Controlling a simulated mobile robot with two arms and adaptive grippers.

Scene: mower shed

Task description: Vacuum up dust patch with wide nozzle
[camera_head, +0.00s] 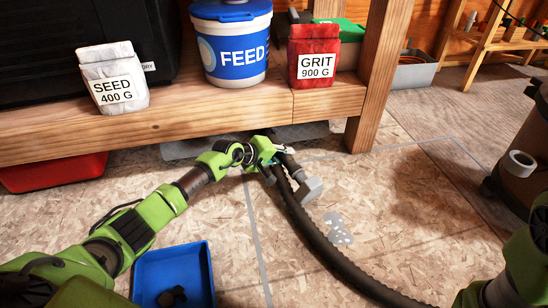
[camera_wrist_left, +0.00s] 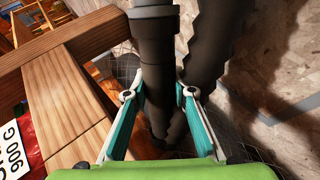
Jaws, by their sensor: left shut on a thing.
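A pale grey dust patch (camera_head: 338,228) lies on the chipboard floor in the head view. My left gripper (camera_head: 280,153) is in front of the wooden shelf, shut on the black vacuum tube. In the left wrist view the teal fingers (camera_wrist_left: 162,105) sit on either side of the dark tube (camera_wrist_left: 155,60). A grey nozzle head (camera_head: 309,189) shows at the tube's lower end, up and left of the patch; a gap shows between them in the picture. I cannot tell its height above the floor. The ribbed hose (camera_head: 325,250) runs to the lower right. My right gripper is out of view.
A wooden shelf (camera_head: 200,118) holds a seed bag (camera_head: 113,78), a feed bucket (camera_head: 232,45) and a grit bag (camera_head: 313,56). A blue bin (camera_head: 174,275) with dark pieces stands lower left. A brown canister (camera_head: 525,150) stands at right. Floor around the patch is open.

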